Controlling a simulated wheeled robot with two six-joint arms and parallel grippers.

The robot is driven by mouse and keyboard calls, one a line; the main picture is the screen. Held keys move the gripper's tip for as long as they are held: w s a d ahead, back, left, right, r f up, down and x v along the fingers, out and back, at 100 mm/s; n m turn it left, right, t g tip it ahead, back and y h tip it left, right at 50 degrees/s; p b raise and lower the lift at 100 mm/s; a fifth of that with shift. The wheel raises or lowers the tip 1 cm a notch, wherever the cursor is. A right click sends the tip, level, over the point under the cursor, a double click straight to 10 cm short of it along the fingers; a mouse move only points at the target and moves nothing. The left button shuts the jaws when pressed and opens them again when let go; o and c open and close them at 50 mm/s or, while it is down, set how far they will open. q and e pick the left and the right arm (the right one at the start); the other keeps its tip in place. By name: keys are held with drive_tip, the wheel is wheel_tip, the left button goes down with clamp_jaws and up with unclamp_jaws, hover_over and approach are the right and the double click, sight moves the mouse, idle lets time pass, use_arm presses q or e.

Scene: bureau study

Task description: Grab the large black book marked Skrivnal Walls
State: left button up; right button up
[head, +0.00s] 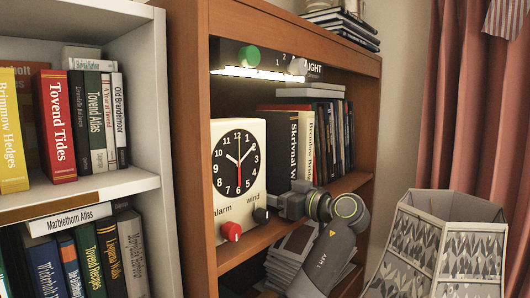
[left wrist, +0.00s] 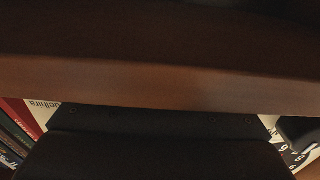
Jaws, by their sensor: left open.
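The large black book marked Skrivnal Walls (head: 281,146) stands upright in the brown bookcase in the head view. It is at the left end of a row of books, to the right of the white clock. Its lower part is hidden behind the clock and my arm. My left gripper (head: 278,203) is in front of the shelf, low, beside the clock's lower right corner. It is open and appears apart from the book. In the left wrist view, a dark gripper part fills the bottom, and I cannot make out the black book. My right gripper is not in view.
The clock (head: 239,170), with a red knob, stands close left of the book. More books (head: 325,135) stand to its right, some lying on top. The bookcase's wooden shelf board (left wrist: 150,80) crosses the left wrist view. A white bookcase (head: 148,100) is left, a lampshade (head: 445,235) right.

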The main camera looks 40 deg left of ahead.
use_arm(q)
drive_tip(key=shift+w, duration=0.1)
drive_tip(key=shift+c, duration=0.7)
clamp_jaws()
drive_tip(key=shift+a, duration=0.1)
